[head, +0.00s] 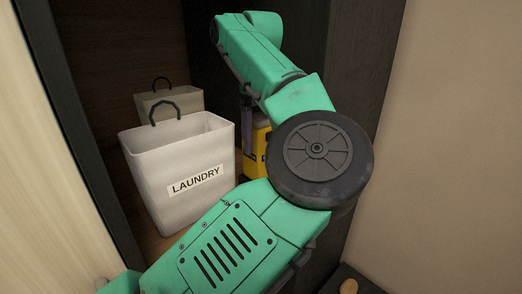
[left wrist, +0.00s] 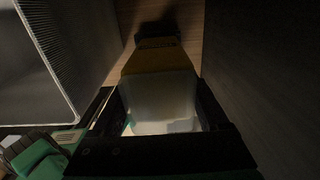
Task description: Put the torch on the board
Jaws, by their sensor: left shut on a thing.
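A yellow thing with a pale end, which looks like the torch (head: 258,148), stands in the dark closet right of the laundry basket, partly hidden by my left arm. In the left wrist view the torch (left wrist: 160,62) lies between the two dark fingers of my left gripper (left wrist: 162,108), which is shut on its pale end. In the head view the gripper is mostly hidden behind my arm. I cannot tell whether the torch touches the floor. I cannot make out the board. My right gripper is not in view.
A white laundry basket (head: 178,170) with a black handle stands just left of the torch. A second, beige basket (head: 170,100) is behind it. The dark closet side wall (left wrist: 262,80) is close on the right. A dark surface (head: 372,287) with a small tan thing shows bottom right.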

